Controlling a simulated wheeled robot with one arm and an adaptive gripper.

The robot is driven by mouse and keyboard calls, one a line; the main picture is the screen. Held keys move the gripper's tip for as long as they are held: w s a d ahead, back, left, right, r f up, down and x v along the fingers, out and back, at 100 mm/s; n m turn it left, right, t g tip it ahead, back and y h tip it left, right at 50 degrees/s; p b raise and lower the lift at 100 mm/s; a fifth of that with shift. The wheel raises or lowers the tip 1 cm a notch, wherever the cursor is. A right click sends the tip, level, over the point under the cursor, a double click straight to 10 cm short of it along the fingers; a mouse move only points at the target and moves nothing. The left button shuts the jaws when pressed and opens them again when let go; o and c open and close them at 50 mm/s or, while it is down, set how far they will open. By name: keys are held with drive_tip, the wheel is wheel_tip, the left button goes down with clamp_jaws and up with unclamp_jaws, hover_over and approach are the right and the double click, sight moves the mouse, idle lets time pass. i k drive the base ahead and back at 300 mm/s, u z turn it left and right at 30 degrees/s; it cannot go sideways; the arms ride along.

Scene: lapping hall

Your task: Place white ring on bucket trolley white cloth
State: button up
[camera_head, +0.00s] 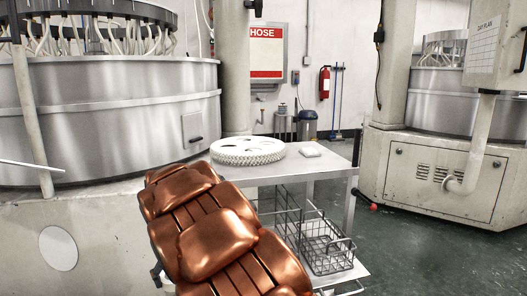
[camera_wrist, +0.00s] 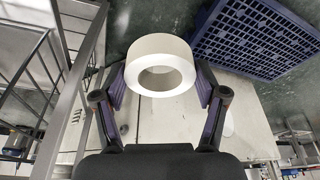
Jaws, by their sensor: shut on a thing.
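The white ring (camera_wrist: 150,45) is a thick, wide band with a round hole, in the upper middle of the wrist view. My gripper (camera_wrist: 160,85) is shut on it, one dark finger with a purple pad on each side. The ring is held over a pale surface (camera_wrist: 150,125) and dark floor; I cannot tell how high. In the head view my copper-coloured arm is in front, and the gripper and ring are not seen. I cannot surely make out the bucket trolley or its white cloth in either view.
The wrist view shows a blue-purple grid crate (camera_wrist: 260,38). Large machines flank a green floor (camera_head: 410,230).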

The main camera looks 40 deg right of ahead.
sight(310, 149)
drive_tip(key=u, duration=1.4)
drive_tip(key=k, duration=1.1)
drive_tip(key=z, duration=1.45)
drive_tip(key=i, duration=0.3)
drive_tip(key=z, duration=0.1)
